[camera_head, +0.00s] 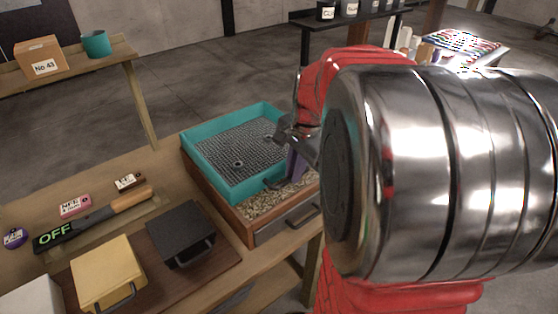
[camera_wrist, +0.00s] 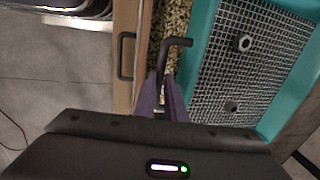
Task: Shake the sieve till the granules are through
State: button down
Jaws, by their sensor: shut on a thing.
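The sieve (camera_head: 208,185) has a teal frame and a grey wire mesh. It sits over a wooden drawer-like tray (camera_head: 237,230) with tan granules (camera_head: 262,205) showing along the near side. Two hex nuts lie apart on the mesh, and I see no granules on the visible mesh. The sieve's teal frame also shows in the wrist view (camera_wrist: 193,55). A dark bent handle (camera_wrist: 172,48) sticks out from the sieve's side. My gripper (camera_head: 290,170) is shut on this handle; its purple fingers also show in the wrist view (camera_wrist: 162,100). My arm hides the right part of the sieve and tray.
A shelf with a carton (camera_head: 40,58) and teal cup (camera_head: 96,43) stands far left.

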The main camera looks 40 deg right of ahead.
jog(key=shift+w, duration=0.2)
jog(key=c, duration=1.8)
grip_release()
jog(key=shift+r, duration=0.15)
jog(key=r, duration=0.4)
jog(key=s+r, duration=0.1)
jog(key=r, duration=0.3)
jog(key=s+r, duration=0.1)
jog(key=r, duration=0.4)
jog(key=shift+s+r, duration=0.1)
jog(key=shift+s, duration=0.15)
